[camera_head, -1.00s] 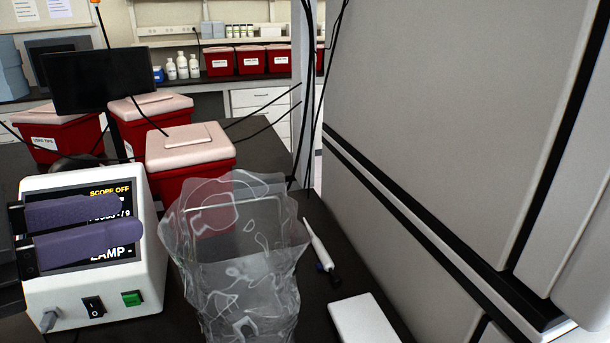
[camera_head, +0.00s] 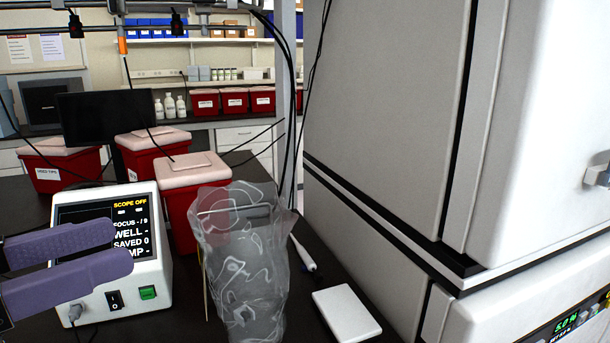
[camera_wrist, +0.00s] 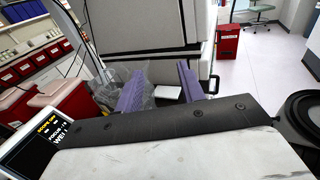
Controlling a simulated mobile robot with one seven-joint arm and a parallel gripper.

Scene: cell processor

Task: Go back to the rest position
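My gripper (camera_head: 78,262) shows at the lower left of the head view as two purple fingers in front of the white control box. The fingers are apart with nothing between them. In the wrist view my gripper (camera_wrist: 161,90) also shows two purple fingers spread wide and empty, with the clear bag and the floor-standing cabinets beyond. The fingers appear to be in the air, in front of the bench things.
A white box with a screen (camera_head: 130,225) stands on the dark bench. A crumpled clear bag (camera_head: 245,265), red lidded bins (camera_head: 190,200), a pipette (camera_head: 303,254) and a white flat block (camera_head: 346,313) stand or lie nearby. A large grey cabinet (camera_head: 390,110) fills the right.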

